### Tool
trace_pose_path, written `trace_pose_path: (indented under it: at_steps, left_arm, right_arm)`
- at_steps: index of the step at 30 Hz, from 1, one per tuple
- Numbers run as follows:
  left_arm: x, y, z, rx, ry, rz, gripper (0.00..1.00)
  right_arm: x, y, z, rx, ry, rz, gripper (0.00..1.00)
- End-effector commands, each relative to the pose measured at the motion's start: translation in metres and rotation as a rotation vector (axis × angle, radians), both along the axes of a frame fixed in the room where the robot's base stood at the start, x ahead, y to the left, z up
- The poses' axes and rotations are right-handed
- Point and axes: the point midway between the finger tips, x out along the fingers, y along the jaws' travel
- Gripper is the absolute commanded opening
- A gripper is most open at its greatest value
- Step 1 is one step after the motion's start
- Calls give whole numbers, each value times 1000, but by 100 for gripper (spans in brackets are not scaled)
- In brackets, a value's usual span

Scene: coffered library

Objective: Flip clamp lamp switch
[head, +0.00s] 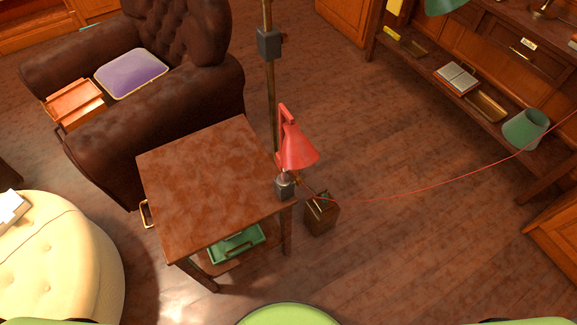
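A red clamp lamp (298,152) is at the right edge of the square wooden side table (205,175). Its cone shade tilts downward to the right on a short red arm. A grey clamp block (284,188) sits at the lamp's foot, by the table's right corner. A thin red cord (420,190) runs from near the lamp to the right edge of the head view. The lamp's switch is too small to make out, and I cannot tell whether the lamp is lit. Neither of my grippers is in view.
A brass pole (271,90) rises behind the lamp. A small brown box (321,214) stands on the floor beside the table. A dark leather armchair (200,80) is behind left, and a cream tufted ottoman (60,260) is at left. Wood floor (420,240) at right is largely clear.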

Motion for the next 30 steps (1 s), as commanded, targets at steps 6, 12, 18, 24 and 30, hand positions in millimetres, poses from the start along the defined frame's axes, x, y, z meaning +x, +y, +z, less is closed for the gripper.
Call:
trace_pose_path:
  at_steps: [6, 12, 18, 24, 30]
  left_arm:
    - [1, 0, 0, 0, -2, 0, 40]
    - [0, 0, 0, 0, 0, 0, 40]
    - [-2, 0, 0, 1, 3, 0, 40]
    - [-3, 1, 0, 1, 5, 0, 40]
    - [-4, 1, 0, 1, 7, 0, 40]
  right_arm:
    - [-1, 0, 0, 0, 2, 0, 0]
    - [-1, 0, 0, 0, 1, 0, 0]
    - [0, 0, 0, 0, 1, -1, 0]
    - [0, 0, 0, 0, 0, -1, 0]
    - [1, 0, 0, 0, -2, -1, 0]
